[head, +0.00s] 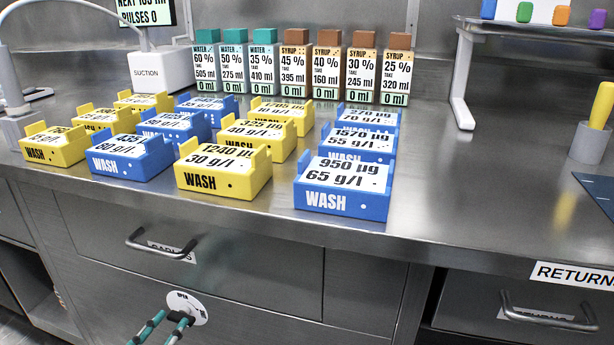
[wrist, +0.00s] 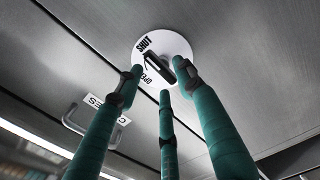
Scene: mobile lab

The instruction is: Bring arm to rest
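My gripper (head: 166,318) is at the bottom of the head view, in front of the drawer fronts under the bench. Its green-wrapped fingers are spread apart, with nothing seen held between them. In the wrist view my gripper (wrist: 159,80) points at a round white dial plate (wrist: 146,42) marked SHUT and OPEN. A dark knob (wrist: 158,66) at the plate's middle lies between the fingertips; I cannot tell whether any finger touches it. The dial plate also shows in the head view (head: 196,308), partly behind the fingers.
A drawer handle (head: 160,247) juts out above the dial, and another handle (head: 547,318) is at the lower right. Yellow and blue WASH boxes (head: 225,180) stand on the bench near its front edge. Several WATER and SYRUP blocks (head: 295,75) stand behind. The bench's right middle is clear.

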